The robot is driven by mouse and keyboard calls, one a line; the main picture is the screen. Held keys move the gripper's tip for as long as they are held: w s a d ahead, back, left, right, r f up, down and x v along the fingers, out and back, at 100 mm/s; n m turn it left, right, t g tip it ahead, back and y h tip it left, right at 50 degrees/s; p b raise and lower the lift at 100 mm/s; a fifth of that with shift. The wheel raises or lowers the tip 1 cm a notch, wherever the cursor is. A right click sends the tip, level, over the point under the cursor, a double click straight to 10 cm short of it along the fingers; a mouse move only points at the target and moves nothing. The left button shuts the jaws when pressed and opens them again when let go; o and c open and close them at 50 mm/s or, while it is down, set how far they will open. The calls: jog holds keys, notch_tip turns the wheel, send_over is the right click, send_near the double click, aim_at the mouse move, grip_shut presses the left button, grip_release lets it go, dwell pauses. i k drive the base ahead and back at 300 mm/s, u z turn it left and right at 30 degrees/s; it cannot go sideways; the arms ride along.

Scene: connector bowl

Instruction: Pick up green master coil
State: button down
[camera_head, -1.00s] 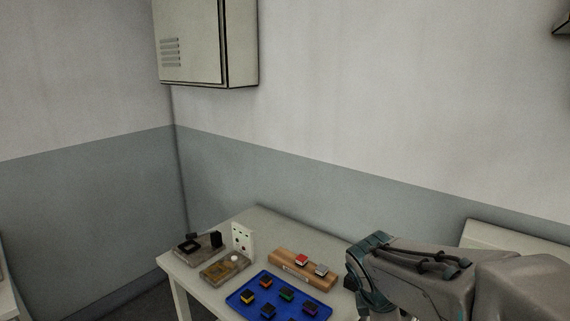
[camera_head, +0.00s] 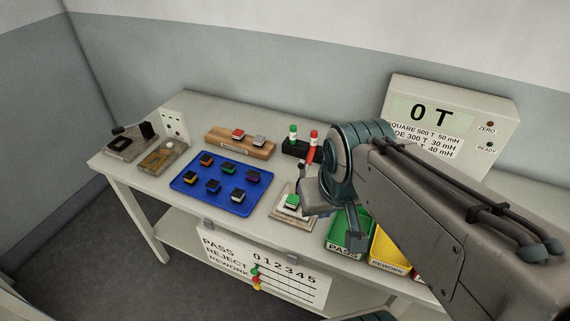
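A green-topped coil (camera_head: 291,201) sits on a small pale fixture (camera_head: 291,217) near the middle of the table. Another coil with a dark green top (camera_head: 228,167) is on the blue tray (camera_head: 186,186) among several coils with other colours. The pictures do not settle which green one is the master.
A black holder with green and red caps (camera_head: 297,149) stands behind the fixture. A green PASS bin (camera_head: 345,253) and a yellow REWORK bin (camera_head: 386,251) lie under my arm. A meter reading 0 T (camera_head: 448,122) stands at the back. A tally board (camera_head: 265,270) hangs at the front.

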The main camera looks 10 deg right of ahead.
aim_at(292, 202)
jog(key=k, duration=0.5)
jog(key=u, duration=1.6)
jog(key=i, duration=1.3)
jog(key=z, duration=2.25)
